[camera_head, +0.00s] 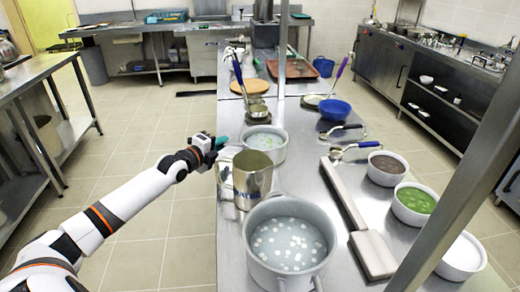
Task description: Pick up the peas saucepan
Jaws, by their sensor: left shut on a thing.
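The peas saucepan (278,155) is a light grey pan with pale liquid and greenish bits in it. It stands at the left side of the steel counter, behind a metal pitcher. My left gripper (216,144) reaches in from the left and is shut at a teal handle (222,142), which appears to belong to this pan. The pitcher hides part of the pan's front. I cannot tell whether the pan is clear of the counter. My right gripper is not in view.
The metal pitcher (253,182) stands close in front of the pan. A large stockpot (254,258) with white pieces is nearer. A long-handled flat tool (372,255) lies to the right, beside white bowls, one holding green food (415,200). A steel post (465,180) crosses the right side.

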